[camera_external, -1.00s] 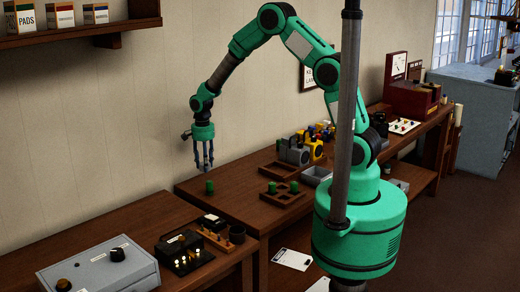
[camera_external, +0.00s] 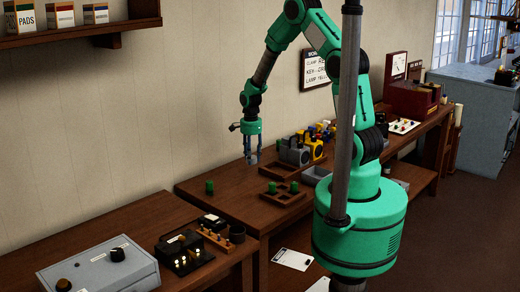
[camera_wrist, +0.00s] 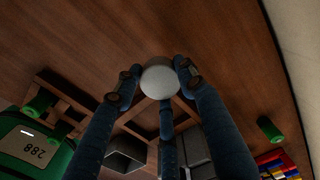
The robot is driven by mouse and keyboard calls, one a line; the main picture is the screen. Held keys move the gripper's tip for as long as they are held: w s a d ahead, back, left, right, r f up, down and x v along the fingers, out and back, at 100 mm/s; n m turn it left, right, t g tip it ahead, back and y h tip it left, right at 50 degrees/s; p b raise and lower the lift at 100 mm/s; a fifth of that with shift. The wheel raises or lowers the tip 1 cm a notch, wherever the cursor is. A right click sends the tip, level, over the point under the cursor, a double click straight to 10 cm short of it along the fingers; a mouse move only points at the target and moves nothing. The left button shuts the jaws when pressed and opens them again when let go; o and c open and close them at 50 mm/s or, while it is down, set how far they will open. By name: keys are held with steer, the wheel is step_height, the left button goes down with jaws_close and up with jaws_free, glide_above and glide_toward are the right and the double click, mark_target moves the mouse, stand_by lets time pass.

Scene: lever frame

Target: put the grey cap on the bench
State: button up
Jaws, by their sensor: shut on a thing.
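The grey cap (camera_wrist: 160,80) shows in the wrist view as a pale round disc between the fingertips. My gripper (camera_wrist: 158,84) is shut on it, with blue fingers around its sides. In the external view my gripper (camera_external: 252,162) hangs fingers-down above the wooden bench (camera_external: 235,203), near the grey blocks.
A green cylinder (camera_external: 209,187) stands alone on the bench. A wooden tray (camera_external: 281,199) with green pieces sits to its right. Another wooden tray (camera_external: 279,171), a grey block (camera_external: 294,154) and a yellow one (camera_external: 316,149) are behind. The bench's left front is clear.

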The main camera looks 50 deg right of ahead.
steer(key=s+d+m, duration=0.1)
steer(key=s+d, duration=0.3)
steer(key=d, duration=0.1)
steer(key=s+d+m, duration=0.1)
steer(key=s+d, duration=0.1)
steer(key=d, duration=0.1)
steer(key=shift+s+d+f+m, duration=0.1)
steer(key=shift+s+f+m, duration=0.1)
steer(key=shift+f+m, duration=0.1)
steer(key=w+d, duration=0.1)
steer(key=w, duration=0.4)
steer(key=w+d+f, duration=0.1)
steer(key=w+d, duration=0.1)
steer(key=w, duration=0.3)
steer(key=w+d, duration=0.1)
steer(key=w, duration=0.4)
steer(key=shift+w+d+f+b, duration=0.2)
steer(key=shift+w+d+b, duration=0.05)
steer(key=shift+b, duration=0.05)
steer(key=shift+f+b, duration=0.3)
steer(key=shift+f, duration=1.45)
steer(key=shift+f, duration=0.15)
steer(key=o, duration=0.9)
